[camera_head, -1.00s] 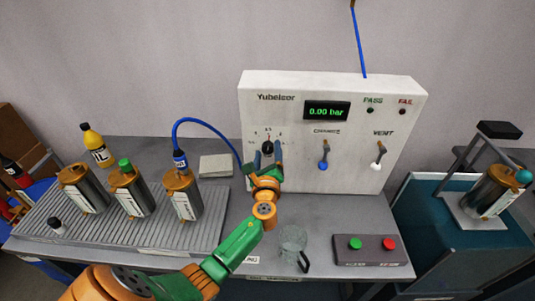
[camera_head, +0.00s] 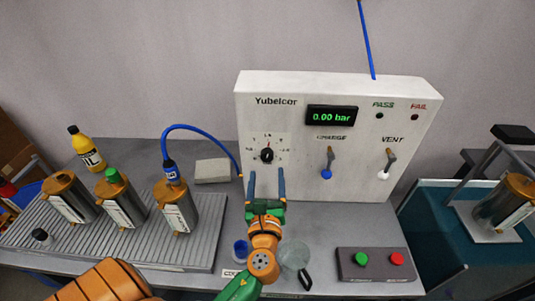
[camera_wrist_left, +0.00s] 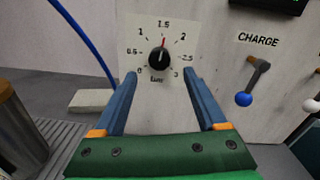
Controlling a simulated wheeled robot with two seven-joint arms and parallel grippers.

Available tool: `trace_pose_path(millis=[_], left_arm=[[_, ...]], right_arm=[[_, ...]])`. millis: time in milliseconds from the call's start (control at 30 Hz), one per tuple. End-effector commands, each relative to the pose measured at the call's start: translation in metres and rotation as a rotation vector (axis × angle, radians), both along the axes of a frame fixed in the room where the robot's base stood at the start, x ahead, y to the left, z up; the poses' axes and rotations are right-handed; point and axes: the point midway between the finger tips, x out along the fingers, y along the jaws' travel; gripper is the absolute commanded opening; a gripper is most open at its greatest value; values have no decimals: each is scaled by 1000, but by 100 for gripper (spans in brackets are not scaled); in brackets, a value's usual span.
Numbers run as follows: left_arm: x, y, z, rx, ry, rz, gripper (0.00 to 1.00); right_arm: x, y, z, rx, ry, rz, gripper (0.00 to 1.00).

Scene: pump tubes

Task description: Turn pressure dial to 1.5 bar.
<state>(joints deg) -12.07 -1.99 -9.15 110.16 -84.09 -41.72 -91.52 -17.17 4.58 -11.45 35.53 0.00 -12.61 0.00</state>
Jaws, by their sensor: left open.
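The pressure dial is a black knob (camera_head: 267,155) on the white test panel's scale plate, marked from 0 to 3 bar. In the left wrist view the knob (camera_wrist_left: 157,60) has a red pointer aimed almost straight up, at or very near the 1.5 mark. My left gripper (camera_head: 267,174) is open and empty. Its two blue fingers stand apart just below and in front of the dial, with clear space between them and the knob. My right gripper is not in view.
The display (camera_head: 331,116) reads 0.00 bar. The charge lever (camera_head: 327,165) and vent lever (camera_head: 386,165) are right of the dial. A glass beaker (camera_head: 294,256) and a blue cup (camera_head: 240,249) stand near my arm. A blue hose (camera_head: 196,127) arches at the left.

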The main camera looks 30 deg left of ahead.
Motion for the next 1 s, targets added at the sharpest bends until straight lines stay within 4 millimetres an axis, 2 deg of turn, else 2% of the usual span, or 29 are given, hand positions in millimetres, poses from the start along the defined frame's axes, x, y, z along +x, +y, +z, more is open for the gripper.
trace_pose_path(millis=[67, 333, 467, 667, 933, 1000], left_arm=[[5, 4, 2, 23, 11, 3, 74], [48, 32, 2, 22, 10, 3, 74], [56, 37, 1, 19, 10, 1, 74], [56, 37, 1, 18, 9, 1, 74], [56, 37, 1, 17, 10, 1, 1], [56, 37, 1, 17, 10, 1, 0]], right_arm=[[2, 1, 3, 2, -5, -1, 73], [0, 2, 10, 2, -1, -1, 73], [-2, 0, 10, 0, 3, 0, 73], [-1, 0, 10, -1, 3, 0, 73], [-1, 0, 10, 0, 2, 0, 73], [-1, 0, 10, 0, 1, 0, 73]])
